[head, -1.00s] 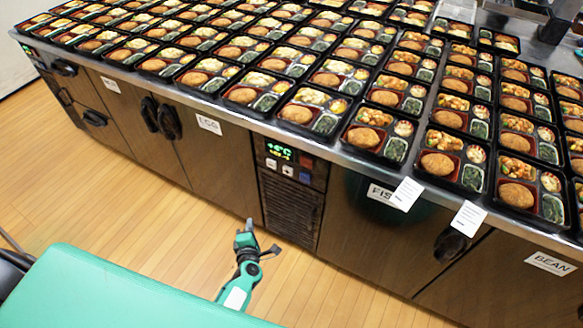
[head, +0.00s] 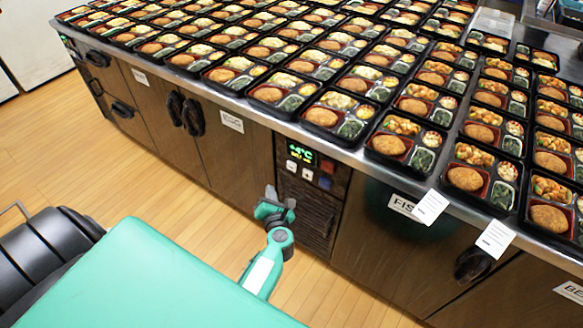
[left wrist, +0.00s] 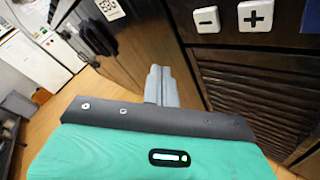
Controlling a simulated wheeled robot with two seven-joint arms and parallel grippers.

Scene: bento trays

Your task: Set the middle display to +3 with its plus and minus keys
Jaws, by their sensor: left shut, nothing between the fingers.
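The middle display (head: 302,153) is lit green on the cabinet front and appears to read +4°C, with a small line under it too fine to read. Below it are two white keys, the minus key (head: 291,165) and the plus key (head: 307,173). In the left wrist view the minus key (left wrist: 207,19) is left of the plus key (left wrist: 255,15). My left gripper (head: 272,194) is shut and empty, below and left of the keys, apart from them. Its closed fingers show in the left wrist view (left wrist: 160,84). My right gripper is not in view.
A red button (head: 328,167) and a blue button (head: 325,183) sit right of the keys. A dark vent grille (head: 304,211) is below. Bento trays fill the countertop (head: 352,155) above. Cabinet handles (head: 193,117) stick out at left. Wooden floor is open in front.

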